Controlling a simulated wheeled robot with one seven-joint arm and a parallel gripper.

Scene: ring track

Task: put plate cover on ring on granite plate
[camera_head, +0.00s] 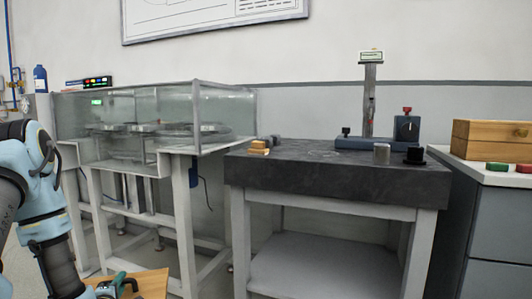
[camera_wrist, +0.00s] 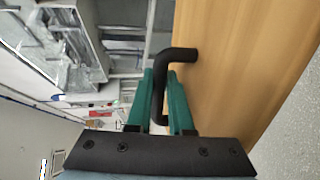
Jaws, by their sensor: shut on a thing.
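The plate cover (camera_wrist: 245,70) is a wooden board with a black bent handle (camera_wrist: 182,54). My gripper (camera_wrist: 160,78) has its green fingers shut on this handle in the wrist view. In the head view the cover (camera_head: 153,285) shows at the bottom left, partly cut off by the frame, with my gripper (camera_head: 118,286) at its handle. The dark granite plate (camera_head: 320,183) lies on a light stand to the right, well apart from the cover. A small black flanged piece (camera_head: 414,156) and a grey cylinder (camera_head: 381,154) stand on it; I cannot tell which is the ring.
A blue-based measuring stand (camera_head: 365,144) stands at the plate's back right. Small wooden and grey blocks (camera_head: 259,146) sit at its left end. A glass tank (camera_head: 150,118) on a frame is to the left. A wooden box (camera_head: 490,140) sits on a cabinet at right. The plate's middle is clear.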

